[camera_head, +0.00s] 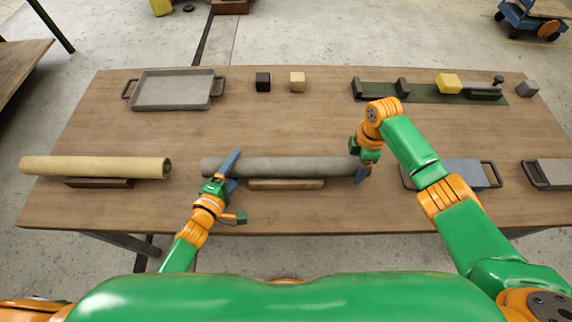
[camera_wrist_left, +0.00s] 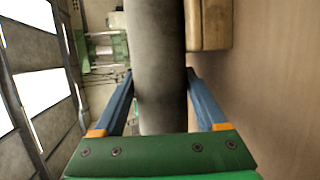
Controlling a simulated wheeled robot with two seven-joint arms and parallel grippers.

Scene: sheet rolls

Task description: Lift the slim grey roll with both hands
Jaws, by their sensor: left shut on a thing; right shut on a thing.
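The slim grey roll (camera_head: 285,167) lies crosswise near the front of the table, over a low wooden block (camera_head: 287,185). I cannot tell whether it touches the block. My left gripper (camera_head: 229,164) is shut on the roll near its left end. In the left wrist view the roll (camera_wrist_left: 158,40) runs between the two blue fingers of my left gripper (camera_wrist_left: 160,78), and the block (camera_wrist_left: 209,25) shows beside it. My right gripper (camera_head: 364,165) is shut on the roll's right end, which it partly hides.
A tan roll (camera_head: 95,167) lies on a dark block (camera_head: 98,183) at the left. A grey tray (camera_head: 172,90), small black (camera_head: 263,82) and tan (camera_head: 297,82) cubes and a green board (camera_head: 425,92) stand at the back. A blue tray (camera_head: 465,172) lies right, partly behind my arm.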

